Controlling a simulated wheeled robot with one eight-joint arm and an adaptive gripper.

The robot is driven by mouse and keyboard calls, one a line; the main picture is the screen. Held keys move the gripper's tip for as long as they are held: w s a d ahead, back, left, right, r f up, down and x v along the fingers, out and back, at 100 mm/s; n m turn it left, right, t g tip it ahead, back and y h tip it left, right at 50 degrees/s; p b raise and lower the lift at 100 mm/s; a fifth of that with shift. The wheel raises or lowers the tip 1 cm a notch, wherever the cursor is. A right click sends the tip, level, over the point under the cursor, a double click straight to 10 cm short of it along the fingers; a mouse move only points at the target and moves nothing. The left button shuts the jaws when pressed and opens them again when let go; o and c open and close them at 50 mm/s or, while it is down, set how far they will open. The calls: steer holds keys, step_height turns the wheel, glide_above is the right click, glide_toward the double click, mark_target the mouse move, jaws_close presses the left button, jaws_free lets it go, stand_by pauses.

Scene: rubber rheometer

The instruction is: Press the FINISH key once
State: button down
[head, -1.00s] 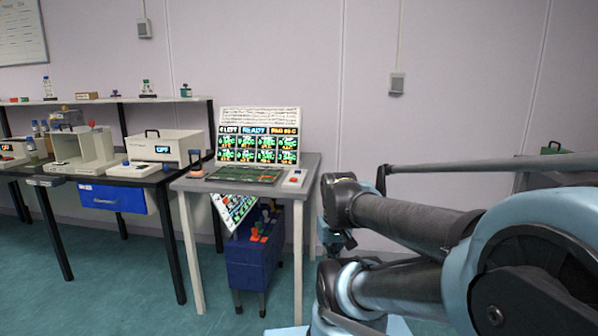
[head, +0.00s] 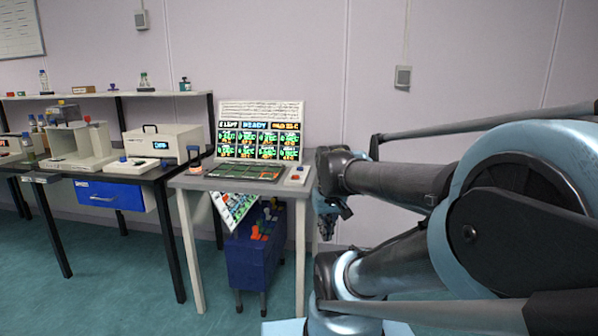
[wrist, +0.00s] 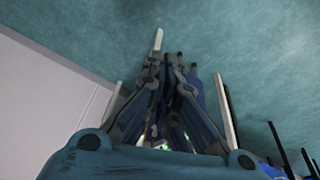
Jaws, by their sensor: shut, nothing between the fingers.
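A dark flat key panel (head: 245,171) lies in front of the screen. A small white box with a red-orange button (head: 299,170) sits at the table's right side. No label reading FINISH is legible. My gripper (head: 329,224) hangs just right of the table, below its top and partly hidden by my arm. In the wrist view my gripper (wrist: 170,62) is shut and empty, its fingers together over the teal floor.
The grey table (head: 190,183) has a blue cart (head: 252,262) with coloured items beneath it. A black-legged bench (head: 150,177) with lab devices adjoins on the left. The wall (head: 330,60) is close behind. Floor in front is clear.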

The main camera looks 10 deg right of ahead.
steer(key=w+r+n+t, duration=0.2)
steer(key=w+r, duration=0.6)
steer(key=w, duration=0.5)
step_height(320, 180, up, 8)
steer(key=n+t+h, duration=0.1)
steer(key=n+t, duration=0.3)
steer(key=n, duration=0.1)
glide_above(298, 168)
steer(key=shift+w+f, duration=0.1)
steer(key=shift+w, duration=0.15)
step_height(298, 168, down, 8)
steer(key=shift+r, duration=0.2)
steer(key=shift+f, duration=0.55)
steer(key=shift+f, duration=0.1)
steer(key=shift+f, duration=0.3)
